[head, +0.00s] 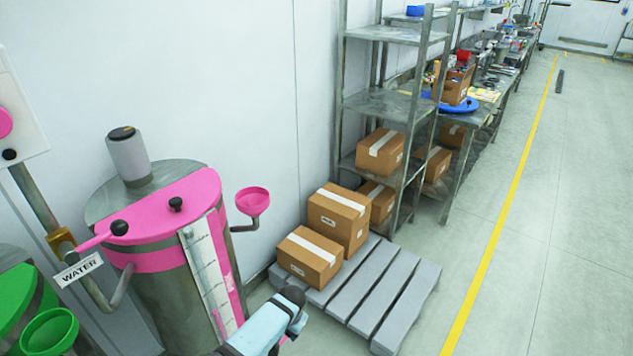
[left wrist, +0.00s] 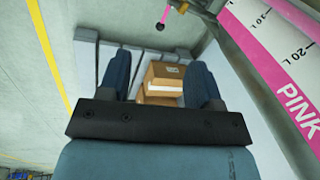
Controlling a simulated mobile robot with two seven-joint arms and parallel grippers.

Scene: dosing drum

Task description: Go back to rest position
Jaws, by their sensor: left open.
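The dosing drum (head: 165,230) is a metal cylinder with a pink lid, a pink lever, a pink funnel (head: 253,201) and a scale strip on its side. In the left wrist view its scale strip (left wrist: 285,45), marked in litres with the word PINK, shows at the right. My left gripper (head: 293,298) is in front of the drum's right side, apart from it. In the left wrist view my left gripper (left wrist: 160,85) has its two dark fingers spread, with nothing between them; boxes show beyond. My right gripper is in neither view.
A grey pallet (head: 385,290) with cardboard boxes (head: 310,257) stands right of the drum, before a metal shelf (head: 385,103). A green drum (head: 25,300) with a green funnel is at the lower left. The floor right of the yellow line (head: 510,205) is mostly clear.

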